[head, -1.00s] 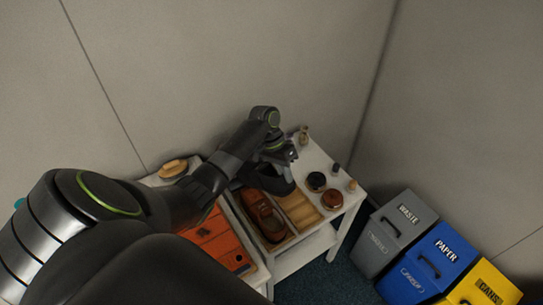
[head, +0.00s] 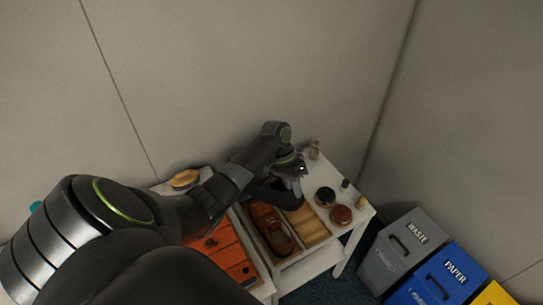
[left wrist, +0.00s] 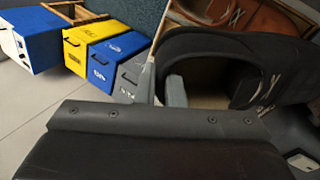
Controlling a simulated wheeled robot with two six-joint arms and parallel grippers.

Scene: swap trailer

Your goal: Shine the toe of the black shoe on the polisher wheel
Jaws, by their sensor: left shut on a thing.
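The black shoe (head: 287,196) is in my left gripper (head: 291,175), over the back part of the wooden tray on the white table. In the left wrist view the black shoe (left wrist: 290,65) fills the upper right, with its opening and laces showing. A pale finger of the left gripper (left wrist: 207,92) shows at the shoe's opening. The gripper is shut on the shoe; the exact grip on the shoe's wall is partly hidden. I cannot make out a polisher wheel in either view. My right gripper is not in view.
A brown shoe (head: 272,230) lies in the wooden tray beside a tan compartment (head: 313,228). A dark tin (head: 325,195), brown tin (head: 341,215) and small bottles stand right. A brush (head: 184,179) lies left, near an orange box (head: 235,262). Bins (head: 402,250) stand right.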

